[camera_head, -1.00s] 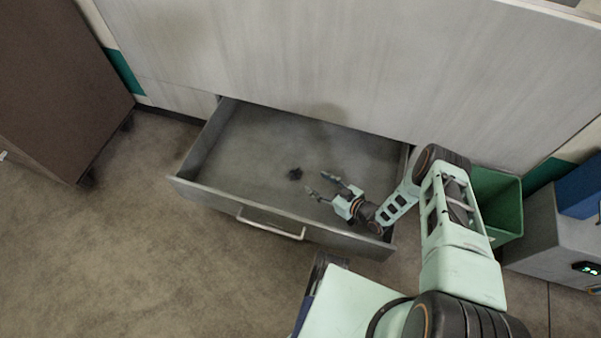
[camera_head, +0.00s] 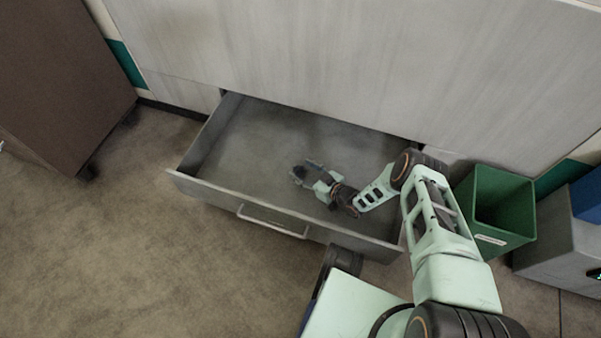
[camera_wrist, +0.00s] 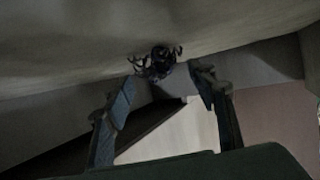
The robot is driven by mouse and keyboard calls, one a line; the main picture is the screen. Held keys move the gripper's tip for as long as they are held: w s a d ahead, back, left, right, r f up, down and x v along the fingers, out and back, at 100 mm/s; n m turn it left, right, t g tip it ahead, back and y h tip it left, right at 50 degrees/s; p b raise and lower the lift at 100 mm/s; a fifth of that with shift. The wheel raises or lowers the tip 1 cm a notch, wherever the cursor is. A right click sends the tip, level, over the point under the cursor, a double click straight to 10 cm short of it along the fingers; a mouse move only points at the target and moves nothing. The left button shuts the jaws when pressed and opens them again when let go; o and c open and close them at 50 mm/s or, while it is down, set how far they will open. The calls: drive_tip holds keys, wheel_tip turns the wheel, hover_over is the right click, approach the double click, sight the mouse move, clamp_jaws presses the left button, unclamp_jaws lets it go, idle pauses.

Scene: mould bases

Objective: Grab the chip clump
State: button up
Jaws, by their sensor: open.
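The chip clump (camera_head: 299,171) is a small dark, tangled lump on the floor of the open grey drawer (camera_head: 245,145). In the wrist view the clump (camera_wrist: 158,62) shows curled dark strands and lies just ahead of the fingertips, near the middle between them. My gripper (camera_head: 304,174) reaches into the drawer from the right with its fingers apart. In the head view its fingertips are at the clump and partly cover it. In the wrist view my gripper (camera_wrist: 166,72) is open, one finger on each side. I cannot tell whether either finger touches the clump.
The drawer's front wall with its handle (camera_head: 272,223) is on the near side, and the grey cabinet face (camera_head: 330,60) rises behind. A green bin (camera_head: 505,205) stands to the right beside a grey box. A brown cabinet (camera_head: 60,80) stands at left. The drawer's left part is clear.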

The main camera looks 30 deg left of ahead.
drive_tip(key=shift+c, duration=0.6)
drive_tip(key=shift+r, duration=0.1)
drive_tip(key=c, duration=1)
